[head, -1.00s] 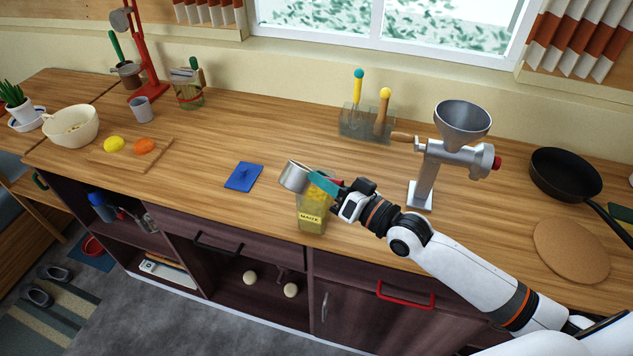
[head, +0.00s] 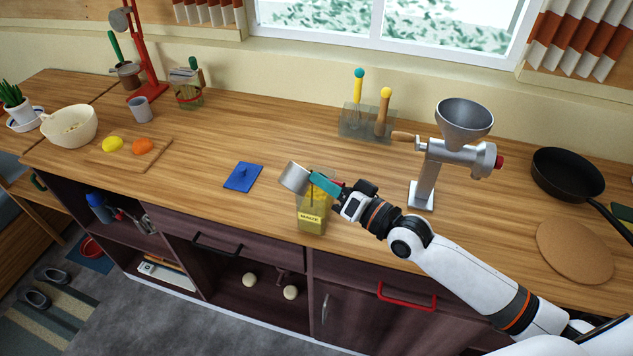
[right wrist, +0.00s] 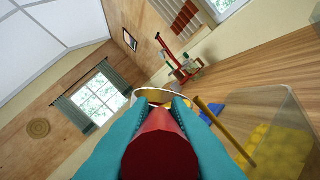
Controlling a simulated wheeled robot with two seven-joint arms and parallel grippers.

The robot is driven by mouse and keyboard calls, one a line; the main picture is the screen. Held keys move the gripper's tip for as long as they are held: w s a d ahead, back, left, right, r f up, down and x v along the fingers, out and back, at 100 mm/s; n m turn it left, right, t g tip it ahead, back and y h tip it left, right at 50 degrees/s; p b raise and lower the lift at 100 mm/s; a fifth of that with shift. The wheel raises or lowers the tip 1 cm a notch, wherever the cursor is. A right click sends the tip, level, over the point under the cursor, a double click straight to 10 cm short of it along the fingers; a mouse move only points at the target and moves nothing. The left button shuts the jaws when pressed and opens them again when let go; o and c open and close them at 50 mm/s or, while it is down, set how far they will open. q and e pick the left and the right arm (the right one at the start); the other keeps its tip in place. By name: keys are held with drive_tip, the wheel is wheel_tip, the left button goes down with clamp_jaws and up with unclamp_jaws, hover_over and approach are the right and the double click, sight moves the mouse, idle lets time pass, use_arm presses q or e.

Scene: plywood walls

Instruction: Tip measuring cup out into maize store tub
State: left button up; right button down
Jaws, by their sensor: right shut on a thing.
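The maize store tub (head: 312,222) is a clear container with yellow contents and a MAIZE label, near the counter's front edge. In the right wrist view its clear wall (right wrist: 280,105) is at the right, with yellow pieces inside. My right gripper (head: 325,184) has teal fingers and is shut on the red handle (right wrist: 157,145) of the measuring cup. The silver measuring cup (head: 294,177) is tilted, held above and slightly left of the tub's opening. Its rim shows in the right wrist view (right wrist: 150,90); I cannot tell how much it holds. My left gripper is out of view.
A blue lid (head: 243,177) lies left of the tub. A metal grinder (head: 425,180) stands to the right, a utensil holder (head: 366,125) behind. A pan (head: 568,172) and round cork mat (head: 574,252) are farther right. The counter between lid and holder is clear.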

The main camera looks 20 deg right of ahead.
drive_tip(key=shift+w+d+r+m, duration=0.1)
drive_tip(key=shift+d+m, duration=0.05)
drive_tip(key=shift+m, duration=0.85)
idle(0.4)
drive_tip(key=shift+w+d+f+m+b, duration=0.15)
drive_tip(key=shift+d+f+m+b, duration=0.05)
drive_tip(key=shift+f+m+b, duration=0.6)
idle(0.6)
drive_tip(key=shift+w+d+r+m+h+b, duration=0.15)
drive_tip(key=shift+w+d+m+h+b, duration=0.2)
drive_tip(key=shift+d+m+b, duration=0.45)
idle(0.6)
drive_tip(key=shift+w+d+m+t+p, duration=0.1)
drive_tip(key=shift+d+m+p, duration=0.05)
drive_tip(key=shift+m, duration=0.7)
drive_tip(key=shift+w+d+m+t+p, duration=0.1)
drive_tip(key=shift+w+m+p, duration=0.1)
drive_tip(key=shift+m, duration=0.7)
drive_tip(key=shift+w+d+m+t+p, duration=0.1)
drive_tip(key=shift+d+m+p, duration=0.05)
drive_tip(key=shift+m, duration=0.7)
idle(0.9)
